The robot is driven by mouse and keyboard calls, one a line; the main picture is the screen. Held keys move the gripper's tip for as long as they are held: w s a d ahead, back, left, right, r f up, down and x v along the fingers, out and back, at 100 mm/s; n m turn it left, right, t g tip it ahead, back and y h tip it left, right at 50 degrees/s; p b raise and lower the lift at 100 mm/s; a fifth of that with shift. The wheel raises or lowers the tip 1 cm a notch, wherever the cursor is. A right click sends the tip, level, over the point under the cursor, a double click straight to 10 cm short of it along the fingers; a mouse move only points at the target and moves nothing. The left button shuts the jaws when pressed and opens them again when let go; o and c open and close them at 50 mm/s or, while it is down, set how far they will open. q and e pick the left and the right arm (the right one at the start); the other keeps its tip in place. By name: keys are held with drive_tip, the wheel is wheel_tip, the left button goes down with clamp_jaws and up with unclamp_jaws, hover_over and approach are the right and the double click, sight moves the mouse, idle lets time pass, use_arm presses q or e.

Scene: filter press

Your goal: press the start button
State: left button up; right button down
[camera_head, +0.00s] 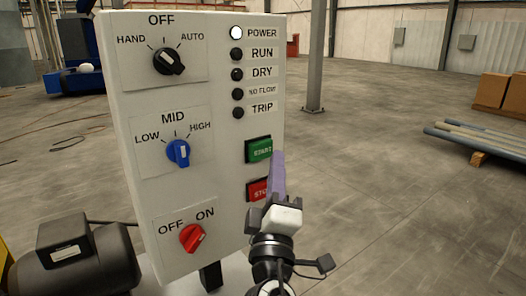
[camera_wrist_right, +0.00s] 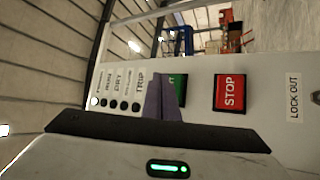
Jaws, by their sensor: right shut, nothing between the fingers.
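The green START button (camera_head: 258,150) is on the right side of a pale control panel (camera_head: 203,120), above the red STOP button (camera_head: 257,189). My right gripper (camera_head: 277,158) has its purple fingers shut and empty. Its tips are at the right edge of the START button in the head view and cover part of the STOP button. I cannot tell whether they touch the panel. In the right wrist view the fingers (camera_wrist_right: 161,100) hide much of the START button (camera_wrist_right: 178,88), while the STOP button (camera_wrist_right: 229,93) is in full sight. My left gripper is not in view.
The panel also carries a black selector (camera_head: 168,61), a blue selector (camera_head: 178,152) and a red switch (camera_head: 192,238). The POWER lamp (camera_head: 236,33) is lit white; the lamps below are dark. A dark motor (camera_head: 75,262) stands at lower left.

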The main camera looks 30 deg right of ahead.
sight(268, 145)
drive_tip(key=shift+w, duration=0.7)
idle(1.2)
drive_tip(key=shift+w, duration=0.15)
drive_tip(key=shift+w+a+b, duration=0.1)
drive_tip(key=shift+w+b, duration=0.05)
drive_tip(key=shift+b, duration=0.2)
drive_tip(key=shift+w, duration=0.15)
drive_tip(key=shift+w+b, duration=0.3)
drive_tip(key=shift+w, duration=0.3)
idle(0.8)
drive_tip(key=shift+s, duration=1.05)
